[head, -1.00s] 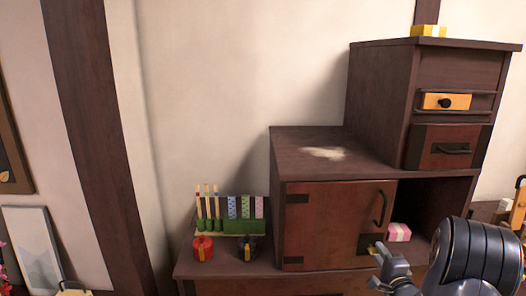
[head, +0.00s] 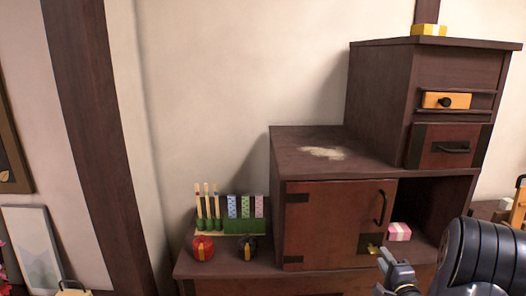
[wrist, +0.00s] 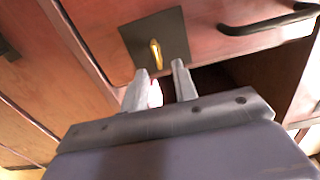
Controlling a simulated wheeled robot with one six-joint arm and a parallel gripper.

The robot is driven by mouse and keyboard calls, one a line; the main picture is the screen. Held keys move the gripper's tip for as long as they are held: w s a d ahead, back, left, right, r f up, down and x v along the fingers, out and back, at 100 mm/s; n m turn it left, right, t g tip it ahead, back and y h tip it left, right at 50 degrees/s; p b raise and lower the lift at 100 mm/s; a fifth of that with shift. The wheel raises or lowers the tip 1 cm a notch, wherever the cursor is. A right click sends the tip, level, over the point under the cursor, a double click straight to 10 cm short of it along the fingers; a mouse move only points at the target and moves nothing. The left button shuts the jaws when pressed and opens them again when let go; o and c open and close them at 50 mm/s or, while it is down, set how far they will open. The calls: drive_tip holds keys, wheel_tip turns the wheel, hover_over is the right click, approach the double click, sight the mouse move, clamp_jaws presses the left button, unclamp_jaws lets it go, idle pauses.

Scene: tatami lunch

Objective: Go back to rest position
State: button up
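My gripper (head: 392,272) is at the lower right of the head view, in front of the dark wooden step cabinet (head: 310,147). In the wrist view its two grey fingers (wrist: 160,88) stand apart with a gap between them. Nothing is visibly held. Beyond the fingers are a red-brown cabinet front with a black plate bearing a small gold latch (wrist: 155,52), and a black handle (wrist: 270,20). A sliver of something pink and white shows behind the left finger.
A pink box with a white band (head: 399,232) sits in the open cabinet compartment. A closed door (head: 335,222) is left of it. A yellow box (head: 429,30) is on top.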

drive_tip(key=w+n, duration=0.1)
drive_tip(key=n, duration=0.2)
drive_tip(key=w+n+b, duration=0.1)
drive_tip(key=shift+w+a+r+n, duration=0.15)
drive_tip(key=shift+w+r+n, duration=0.05)
drive_tip(key=shift+w+n, duration=0.1)
drive_tip(key=n, duration=0.4)
drive_tip(key=shift+a+r+b, duration=0.15)
drive_tip(key=shift+r+b, duration=0.1)
drive_tip(key=shift+b, duration=0.1)
drive_tip(key=n, duration=0.4)
drive_tip(key=shift+a+r+n, duration=0.2)
drive_tip(key=shift+n, duration=0.2)
drive_tip(key=n, duration=0.4)
drive_tip(key=shift+a+r+n+p, duration=0.1)
drive_tip(key=shift+a+n+p, duration=0.2)
drive_tip(key=shift+n+p, duration=0.1)
drive_tip(key=shift+s, duration=1)
